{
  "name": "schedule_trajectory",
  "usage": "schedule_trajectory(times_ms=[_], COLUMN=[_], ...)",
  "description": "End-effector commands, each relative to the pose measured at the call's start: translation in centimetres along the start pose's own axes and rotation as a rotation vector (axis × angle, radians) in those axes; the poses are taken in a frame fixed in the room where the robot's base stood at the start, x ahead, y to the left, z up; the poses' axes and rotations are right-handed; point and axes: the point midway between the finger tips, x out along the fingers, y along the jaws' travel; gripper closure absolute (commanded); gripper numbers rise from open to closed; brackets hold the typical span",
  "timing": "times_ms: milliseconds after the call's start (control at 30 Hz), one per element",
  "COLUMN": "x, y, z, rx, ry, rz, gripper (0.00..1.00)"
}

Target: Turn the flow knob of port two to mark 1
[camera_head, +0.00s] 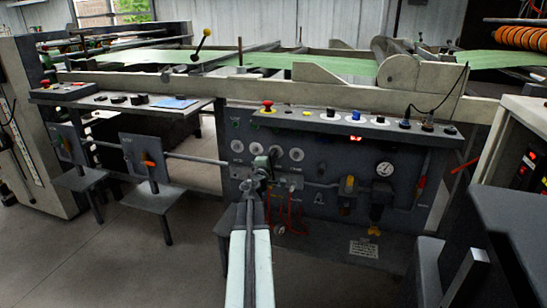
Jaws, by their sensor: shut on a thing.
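My gripper (261,168) is at the dark control panel (335,150), with my pale arm (249,265) reaching up to it from the bottom of the view. It is shut on what appears to be a flow knob, just below a row of white round dials (296,154). The fingers hide most of the knob and its scale. The mark it points at and the port number cannot be read at this size. A small grey fitting (292,182) sits just right of the gripper.
A shelf above carries a red button (267,104) and other controls. Left are plates with orange handles (148,162). A dark machine (510,230) stands close at right.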

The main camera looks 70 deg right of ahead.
Motion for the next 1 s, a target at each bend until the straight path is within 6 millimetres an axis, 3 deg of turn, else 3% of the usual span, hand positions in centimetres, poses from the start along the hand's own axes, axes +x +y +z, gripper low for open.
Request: schedule_trajectory(times_ms=[600,633,700,1000], x=[-0.13,-0.13,-0.12,-0.11], y=[-0.01,-0.01,-0.01,0.00], z=[-0.30,-0.30,-0.27,-0.14], rx=[-0.038,-0.038,-0.038,-0.039], ry=[0.008,0.008,0.007,0.004], rz=[0.001,0.001,0.001,0.000], gripper=[1.00,0.75,0.59,0.59])
